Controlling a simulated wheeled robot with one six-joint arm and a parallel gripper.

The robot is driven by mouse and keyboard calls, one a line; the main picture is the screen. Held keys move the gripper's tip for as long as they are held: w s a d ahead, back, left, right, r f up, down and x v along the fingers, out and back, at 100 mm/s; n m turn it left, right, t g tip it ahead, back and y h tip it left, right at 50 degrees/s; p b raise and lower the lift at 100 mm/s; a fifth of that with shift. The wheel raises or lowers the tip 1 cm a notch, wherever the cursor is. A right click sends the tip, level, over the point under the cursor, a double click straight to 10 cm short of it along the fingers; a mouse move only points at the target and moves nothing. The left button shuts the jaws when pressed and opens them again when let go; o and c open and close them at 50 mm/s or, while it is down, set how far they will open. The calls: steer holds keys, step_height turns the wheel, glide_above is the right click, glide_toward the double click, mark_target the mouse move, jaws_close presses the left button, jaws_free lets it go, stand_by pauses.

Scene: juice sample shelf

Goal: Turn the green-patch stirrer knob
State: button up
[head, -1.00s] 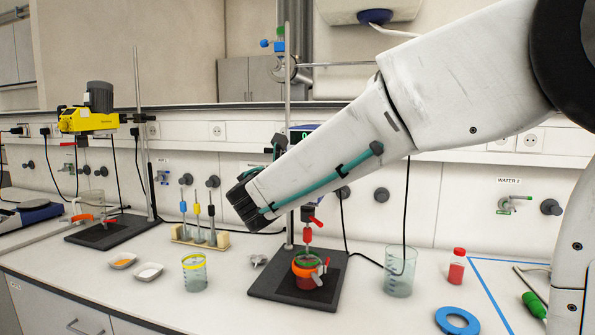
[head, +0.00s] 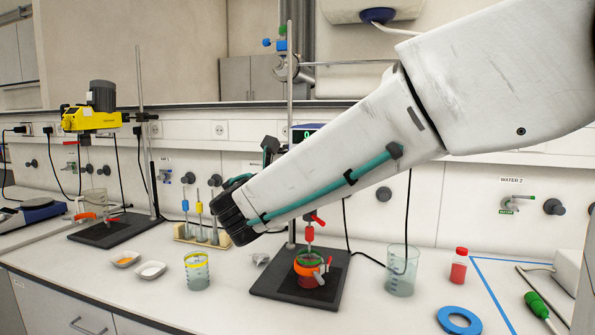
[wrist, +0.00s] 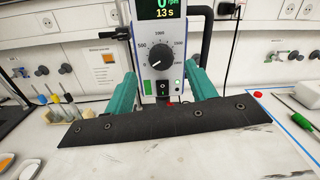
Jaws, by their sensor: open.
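The stirrer's control unit (wrist: 145,30) faces me in the wrist view, with a black knob (wrist: 161,56) in a numbered dial and a display above reading 0 rpm and 13 s.
Below the unit, a red-banded beaker (head: 309,269) stands on the black stand base (head: 264,283). An empty beaker (head: 402,272) and a red bottle (head: 459,266) stand to the right. A yellow stirrer (head: 90,118) is at left.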

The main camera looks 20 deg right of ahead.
steer(key=v, duration=0.3)
